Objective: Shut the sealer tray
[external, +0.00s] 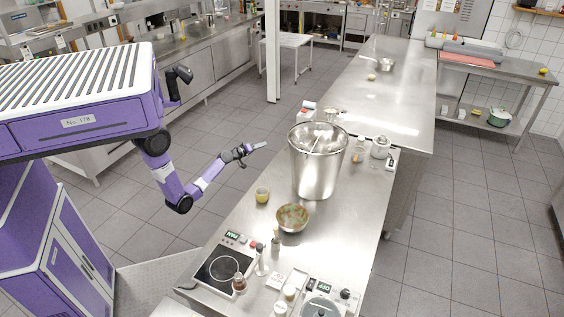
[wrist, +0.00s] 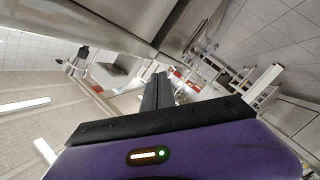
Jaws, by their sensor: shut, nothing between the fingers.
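My gripper (external: 256,148) is held out in the air over the floor, left of the long steel worktop (external: 240,220) and apart from it. In the wrist view its dark fingers (wrist: 158,78) are together, with nothing between them. I cannot pick out the sealer tray for certain in either view, nor tell whether it is open or shut. A long grey appliance (external: 473,47) with a reddish flat part in front stands on the far right table; I cannot tell whether it is the sealer.
On the near worktop are a tall steel pot (external: 318,170), a bowl (external: 292,217), a yellow cup (external: 262,196), a hot plate (external: 223,269) and a scale (external: 323,306). A white post (external: 273,50) stands behind my arm. Tiled floor (external: 225,120) around my gripper is clear.

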